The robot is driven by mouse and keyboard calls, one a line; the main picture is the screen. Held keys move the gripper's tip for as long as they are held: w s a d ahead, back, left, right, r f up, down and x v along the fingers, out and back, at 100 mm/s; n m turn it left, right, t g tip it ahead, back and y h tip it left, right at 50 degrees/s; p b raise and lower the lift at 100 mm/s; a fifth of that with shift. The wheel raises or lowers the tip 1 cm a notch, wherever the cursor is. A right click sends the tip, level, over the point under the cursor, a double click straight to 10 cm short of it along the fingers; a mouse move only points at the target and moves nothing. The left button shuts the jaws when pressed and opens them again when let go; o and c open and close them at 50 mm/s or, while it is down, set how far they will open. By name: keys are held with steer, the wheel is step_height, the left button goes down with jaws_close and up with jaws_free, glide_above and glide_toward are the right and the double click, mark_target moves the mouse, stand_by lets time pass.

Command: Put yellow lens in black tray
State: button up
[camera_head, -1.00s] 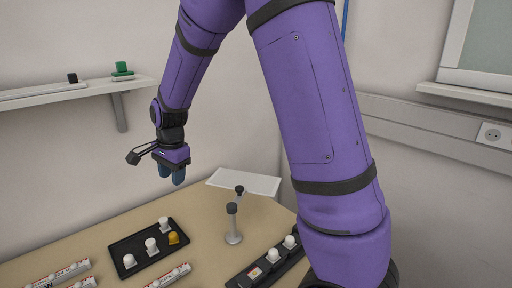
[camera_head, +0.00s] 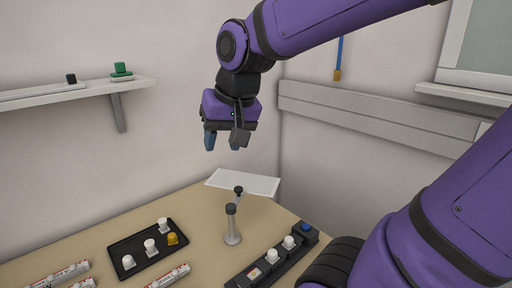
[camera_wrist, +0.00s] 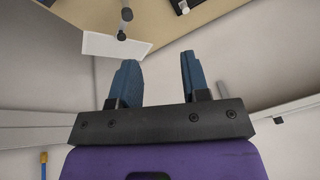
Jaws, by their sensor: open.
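The yellow lens (camera_head: 172,239) stands in the black tray (camera_head: 136,267), at its right side. Several white lenses, one of them (camera_head: 150,245) in the middle, stand in the same tray. My gripper (camera_head: 222,145) is open and empty, high above the back of the table, well up and to the right of the tray. In the wrist view its two blue fingers (camera_wrist: 157,75) are apart with nothing between them. That view does not show the yellow lens clearly.
A grey post with a black knob (camera_head: 232,225) stands right of the tray, before a white panel (camera_head: 242,182). A black rack (camera_head: 263,264) with white lenses and a blue piece is at front right. Red-and-white strips (camera_head: 172,275) lie in front. A wall shelf (camera_head: 80,91) is at left.

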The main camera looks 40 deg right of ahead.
steer(key=s+n+t, duration=0.1)
steer(key=s+n, duration=0.3)
steer(key=s, duration=0.4)
steer(key=shift+s+d+r+h, duration=0.3)
steer(key=shift+d+r+h, duration=0.05)
steer(key=shift+d+h, duration=0.1)
